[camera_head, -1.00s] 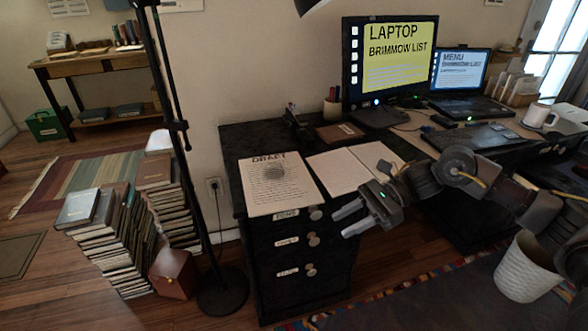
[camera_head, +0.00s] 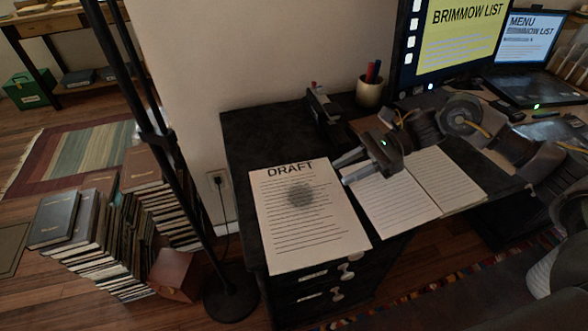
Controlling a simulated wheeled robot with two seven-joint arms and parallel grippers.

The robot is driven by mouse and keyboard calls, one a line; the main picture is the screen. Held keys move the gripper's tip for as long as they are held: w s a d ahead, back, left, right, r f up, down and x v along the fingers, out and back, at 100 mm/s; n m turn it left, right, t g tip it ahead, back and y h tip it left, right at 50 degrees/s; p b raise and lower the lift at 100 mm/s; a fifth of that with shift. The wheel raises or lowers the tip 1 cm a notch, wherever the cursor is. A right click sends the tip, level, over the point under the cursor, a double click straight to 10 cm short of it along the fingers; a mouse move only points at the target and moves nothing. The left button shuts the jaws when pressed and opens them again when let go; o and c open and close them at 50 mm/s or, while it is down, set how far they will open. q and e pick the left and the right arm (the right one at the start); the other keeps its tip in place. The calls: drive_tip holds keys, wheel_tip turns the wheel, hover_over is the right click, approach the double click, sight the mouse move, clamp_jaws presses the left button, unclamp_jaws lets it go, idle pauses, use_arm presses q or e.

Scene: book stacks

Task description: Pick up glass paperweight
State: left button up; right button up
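The glass paperweight (camera_head: 301,194) is a round, see-through grey disc or dome. It sits on the white "DRAFT" sheet (camera_head: 312,235) at the left end of the dark desk. My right gripper (camera_head: 345,170) reaches in from the right over the desk, its fingers pointing left toward the paperweight. The fingers are apart with nothing between them. The gripper is to the right of the paperweight and not touching it. My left gripper does not show.
An open notebook (camera_head: 400,195) lies right of the sheet. A stapler-like dark object (camera_head: 322,108) and a pen cup (camera_head: 370,93) stand behind. A monitor (camera_head: 455,40) and laptop (camera_head: 540,88) are at the back right. A lamp pole (camera_head: 165,150) and book stacks (camera_head: 110,235) stand left.

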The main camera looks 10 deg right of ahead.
sight(310, 187)
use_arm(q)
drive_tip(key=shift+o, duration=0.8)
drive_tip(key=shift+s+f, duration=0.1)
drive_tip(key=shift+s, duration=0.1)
use_arm(e)
drive_tip(key=shift+o, duration=1.1)
drive_tip(key=shift+w, duration=0.15)
drive_tip(key=shift+o, duration=2.4)
drive_tip(key=shift+s+a, duration=0.2)
drive_tip(key=shift+a, duration=0.1)
drive_tip(key=shift+o, duration=0.7)
drive_tip(key=p+x, duration=0.1)
drive_tip(key=x, duration=0.4)
drive_tip(key=p+x, duration=0.1)
drive_tip(key=x, duration=0.3)
drive_tip(key=shift+a+p, duration=0.15)
drive_tip(key=shift+p, duration=0.15)
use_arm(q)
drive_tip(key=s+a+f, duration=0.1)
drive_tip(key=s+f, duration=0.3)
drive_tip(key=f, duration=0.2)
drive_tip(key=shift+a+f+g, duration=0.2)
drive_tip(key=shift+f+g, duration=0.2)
use_arm(e)
drive_tip(key=shift+a+f, duration=0.25)
drive_tip(key=shift+a, duration=0.1)
